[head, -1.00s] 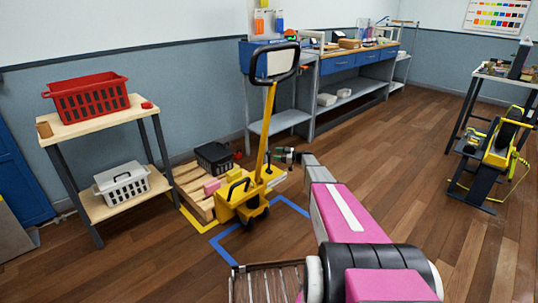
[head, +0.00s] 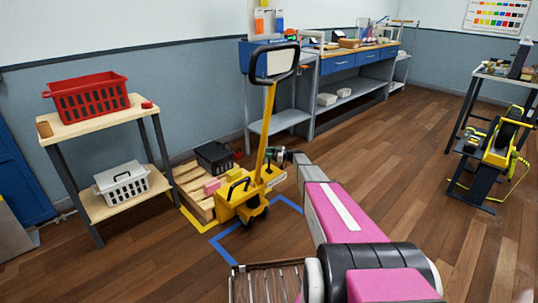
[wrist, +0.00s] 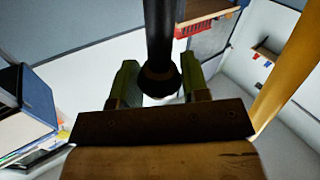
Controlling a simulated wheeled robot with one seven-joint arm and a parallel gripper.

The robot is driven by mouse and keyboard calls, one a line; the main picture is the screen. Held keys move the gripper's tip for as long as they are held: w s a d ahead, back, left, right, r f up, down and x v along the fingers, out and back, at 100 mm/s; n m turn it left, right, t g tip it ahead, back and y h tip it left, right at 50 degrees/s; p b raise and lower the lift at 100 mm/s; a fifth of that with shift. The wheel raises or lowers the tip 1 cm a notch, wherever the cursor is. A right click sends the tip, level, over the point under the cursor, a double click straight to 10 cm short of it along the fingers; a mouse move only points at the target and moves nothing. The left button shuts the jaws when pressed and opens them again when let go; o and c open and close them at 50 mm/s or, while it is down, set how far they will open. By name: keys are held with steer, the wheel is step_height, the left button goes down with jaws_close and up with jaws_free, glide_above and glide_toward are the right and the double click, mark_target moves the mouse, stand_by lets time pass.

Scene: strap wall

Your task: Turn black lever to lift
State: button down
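A yellow pallet jack (head: 243,200) stands on the floor with its tall yellow mast (head: 267,130) and black loop handle upright. My gripper (head: 280,155) is just right of the mast in the head view. In the wrist view a black lever (wrist: 160,35) with a rounded end comes down from the top between the two green fingers of my gripper (wrist: 160,85). The fingers are open, one on each side of the lever's end, with narrow gaps showing. The yellow mast (wrist: 292,65) is at the right of that view. In the head view I cannot make out the lever clearly.
A wooden pallet (head: 190,190) with a black crate (head: 214,157) sits behind the jack. Blue tape (head: 230,250) marks the floor around it. A shelf with a red basket (head: 87,97) stands at left, a workbench (head: 350,65) behind. Open floor lies to the right.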

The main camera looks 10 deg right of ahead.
steer(key=w+d+f+m+y, duration=0.1)
steer(key=w+d+m, duration=0.1)
steer(key=w+d, duration=0.2)
steer(key=shift+d+f+m+t, duration=0.3)
steer(key=shift+d+f+t, duration=0.1)
steer(key=shift+d, duration=0.3)
stand_by(0.4)
steer(key=c, duration=0.6)
jaws_free()
steer(key=shift+d, duration=0.1)
steer(key=shift+c, duration=0.2)
steer(key=shift+s, duration=0.1)
steer(key=v, duration=1)
steer(key=shift+d+f, duration=0.2)
steer(key=shift+d, duration=0.1)
